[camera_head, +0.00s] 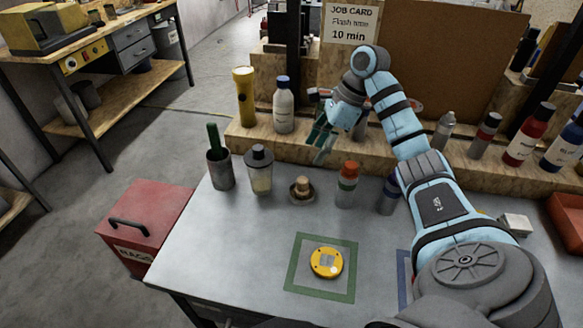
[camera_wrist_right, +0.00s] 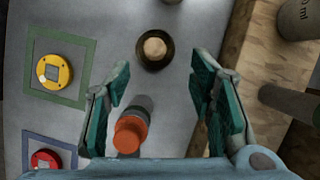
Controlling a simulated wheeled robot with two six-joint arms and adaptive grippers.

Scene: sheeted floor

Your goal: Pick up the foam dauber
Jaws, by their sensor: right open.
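The foam dauber (camera_head: 301,184) appears to be the small tan round-topped piece standing in a dark round dish (camera_head: 301,197) on the grey bench. In the right wrist view its tan top (camera_wrist_right: 155,47) shows inside the dark dish (camera_wrist_right: 143,62), beyond my fingertips. My right gripper (camera_head: 325,136) is open and empty, above the back of the bench and behind the dauber in the head view. Its teal fingers stand apart in the right wrist view (camera_wrist_right: 157,95), with neither touching the dauber. My left gripper is not in view.
An orange-capped bottle (camera_head: 348,185) stands right of the dauber; its cap (camera_wrist_right: 130,134) shows near one finger. A grey-capped jar (camera_head: 260,170) and cup (camera_head: 220,170) stand left. A yellow disc (camera_head: 326,262) lies on a green-bordered square. A wooden ledge (camera_head: 285,148) with bottles runs behind.

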